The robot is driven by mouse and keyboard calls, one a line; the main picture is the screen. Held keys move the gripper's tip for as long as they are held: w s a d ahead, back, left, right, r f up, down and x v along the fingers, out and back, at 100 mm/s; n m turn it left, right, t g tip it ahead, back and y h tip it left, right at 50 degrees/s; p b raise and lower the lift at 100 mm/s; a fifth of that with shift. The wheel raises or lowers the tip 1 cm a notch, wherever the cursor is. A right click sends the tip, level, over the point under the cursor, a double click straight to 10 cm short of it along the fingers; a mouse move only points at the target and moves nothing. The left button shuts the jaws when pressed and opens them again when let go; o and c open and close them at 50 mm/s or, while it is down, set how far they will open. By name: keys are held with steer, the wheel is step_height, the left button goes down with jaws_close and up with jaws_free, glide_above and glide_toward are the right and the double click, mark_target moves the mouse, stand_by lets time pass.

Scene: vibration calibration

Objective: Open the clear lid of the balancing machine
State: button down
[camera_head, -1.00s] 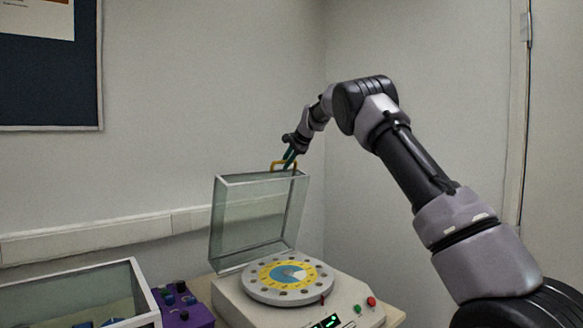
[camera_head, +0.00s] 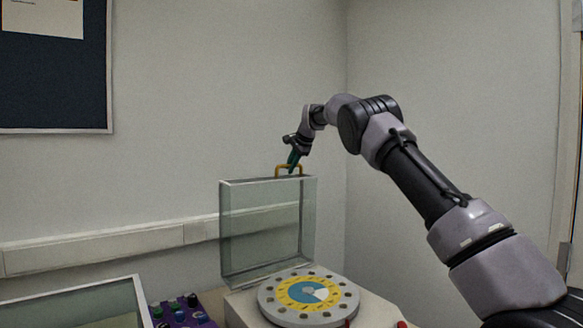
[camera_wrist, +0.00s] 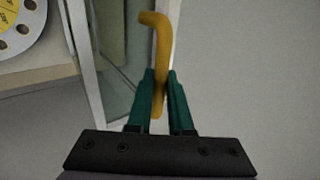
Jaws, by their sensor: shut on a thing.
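The clear lid (camera_head: 262,232) of the balancing machine stands raised, close to upright, at the back of the machine (camera_head: 240,308). Its yellow handle (camera_head: 289,168) is on the lid's upper edge; it also shows in the wrist view (camera_wrist: 161,45). My gripper (camera_head: 294,162) is at the handle from above, and in the wrist view its green fingers (camera_wrist: 160,92) are shut on the handle bar. The round disc (camera_head: 308,294) with a yellow and blue centre lies uncovered on the machine in front of the lid.
A purple box with knobs (camera_head: 180,314) and a glass-sided case (camera_head: 80,310) stand to the left of the machine. A wall with a pale rail (camera_head: 110,243) is close behind the lid. A dark board (camera_head: 55,80) hangs at upper left.

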steer(key=shift+a+f, duration=0.1)
steer(key=c, duration=0.8)
jaws_free()
steer(key=shift+c, duration=0.2)
steer(key=shift+s, duration=0.1)
steer(key=shift+s+d+r, duration=0.15)
steer(key=shift+d+r, duration=0.1)
steer(key=shift+r, duration=0.2)
steer(key=v, duration=1)
steer(key=shift+a, duration=0.1)
